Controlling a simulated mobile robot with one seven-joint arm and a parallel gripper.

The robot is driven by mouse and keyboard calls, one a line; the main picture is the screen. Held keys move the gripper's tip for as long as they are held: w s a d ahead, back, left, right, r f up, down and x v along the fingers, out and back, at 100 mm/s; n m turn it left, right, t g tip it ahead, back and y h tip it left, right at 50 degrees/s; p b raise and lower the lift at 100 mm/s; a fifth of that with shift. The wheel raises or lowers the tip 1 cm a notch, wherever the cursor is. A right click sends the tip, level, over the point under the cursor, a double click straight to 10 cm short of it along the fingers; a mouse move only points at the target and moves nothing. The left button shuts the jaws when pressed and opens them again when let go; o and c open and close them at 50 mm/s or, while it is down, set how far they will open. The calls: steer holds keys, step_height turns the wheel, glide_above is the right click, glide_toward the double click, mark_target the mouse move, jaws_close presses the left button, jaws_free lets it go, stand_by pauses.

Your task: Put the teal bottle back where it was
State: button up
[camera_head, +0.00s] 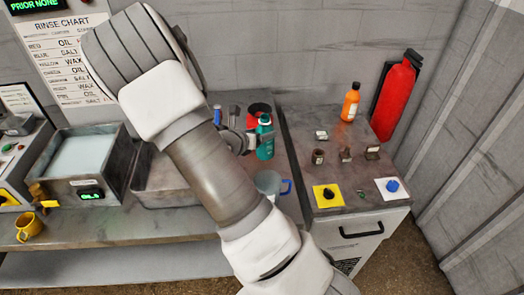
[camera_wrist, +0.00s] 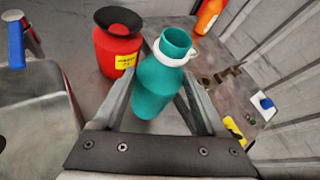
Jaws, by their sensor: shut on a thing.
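The teal bottle (camera_wrist: 158,84) has a white neck ring and stands between the two fingers of my gripper (camera_wrist: 165,95) in the wrist view. My gripper is shut on it. In the head view the teal bottle (camera_head: 265,140) is near the right end of the left bench, next to a red container. My arm covers part of the bench there. Whether the bottle's base touches the bench is hidden.
A red container (camera_wrist: 117,45) with a black rim stands just left of the bottle. A clear jug (camera_head: 268,184) with a blue handle is in front. An orange bottle (camera_head: 350,103) and red extinguisher (camera_head: 394,98) stand at the right. A metal basin (camera_wrist: 40,130) lies left.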

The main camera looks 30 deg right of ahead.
mark_target(260, 148)
steer(key=shift+f, duration=2.85)
steer(key=shift+f, duration=0.2)
steer(key=o, duration=1.5)
steer(key=shift+r, duration=0.1)
